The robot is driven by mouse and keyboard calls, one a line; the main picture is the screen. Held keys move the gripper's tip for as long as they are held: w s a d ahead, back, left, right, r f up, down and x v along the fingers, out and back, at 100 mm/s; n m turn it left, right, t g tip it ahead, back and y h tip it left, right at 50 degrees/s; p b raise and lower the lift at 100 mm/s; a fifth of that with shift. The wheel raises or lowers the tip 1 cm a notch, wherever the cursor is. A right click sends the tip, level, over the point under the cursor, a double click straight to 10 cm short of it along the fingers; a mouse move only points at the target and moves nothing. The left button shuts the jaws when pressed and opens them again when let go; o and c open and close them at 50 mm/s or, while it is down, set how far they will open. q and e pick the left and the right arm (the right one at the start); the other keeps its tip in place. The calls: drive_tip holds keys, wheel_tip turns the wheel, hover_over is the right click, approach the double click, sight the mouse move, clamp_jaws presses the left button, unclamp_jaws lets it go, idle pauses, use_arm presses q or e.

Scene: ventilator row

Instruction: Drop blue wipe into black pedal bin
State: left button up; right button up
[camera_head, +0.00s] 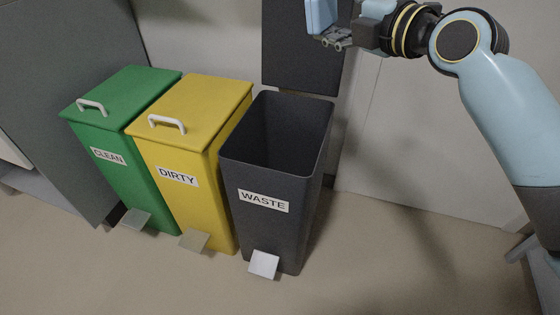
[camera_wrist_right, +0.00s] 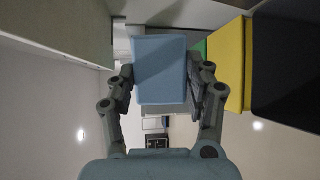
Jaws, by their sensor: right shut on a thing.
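The blue wipe (camera_wrist_right: 160,70) is a light-blue flat block between the fingers of my right gripper (camera_wrist_right: 165,85). In the head view the wipe (camera_head: 322,15) shows at the top edge, partly cut off. My right gripper (camera_head: 335,38) is shut on it, above and a little right of the black pedal bin (camera_head: 232,165), at its back side. The bin is labelled WASTE. Its lid (camera_head: 300,50) stands raised at the back and the dark inside shows. The wipe is outside the bin. My left gripper is not in view.
A yellow bin (camera_head: 200,105) labelled DIRTY and a green bin (camera_head: 130,90) labelled CLEAN stand left of the black bin, lids shut. A pale pedal (camera_head: 263,264) juts from the black bin's front. Floor in front is clear.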

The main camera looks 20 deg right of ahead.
use_arm(q)
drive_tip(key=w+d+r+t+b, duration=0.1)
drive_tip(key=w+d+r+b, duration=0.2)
drive_tip(key=b, duration=1)
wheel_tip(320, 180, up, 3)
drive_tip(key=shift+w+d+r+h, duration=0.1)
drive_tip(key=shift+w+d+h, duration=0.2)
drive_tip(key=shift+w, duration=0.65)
use_arm(e)
drive_tip(key=w+a+f, duration=0.1)
drive_tip(key=w+f, duration=0.2)
drive_tip(key=f, duration=0.8)
drive_tip(key=w+a+f, duration=0.1)
drive_tip(key=w+f, duration=0.3)
drive_tip(key=f, duration=0.8)
drive_tip(key=shift+w+a+h, duration=0.25)
drive_tip(key=shift+a+h, duration=0.05)
drive_tip(key=shift+h, duration=0.1)
drive_tip(key=o, duration=1.1)
drive_tip(key=shift+f, duration=0.1)
drive_tip(key=v, duration=1.2)
drive_tip(key=shift+f, duration=0.15)
drive_tip(key=shift+s, duration=0.1)
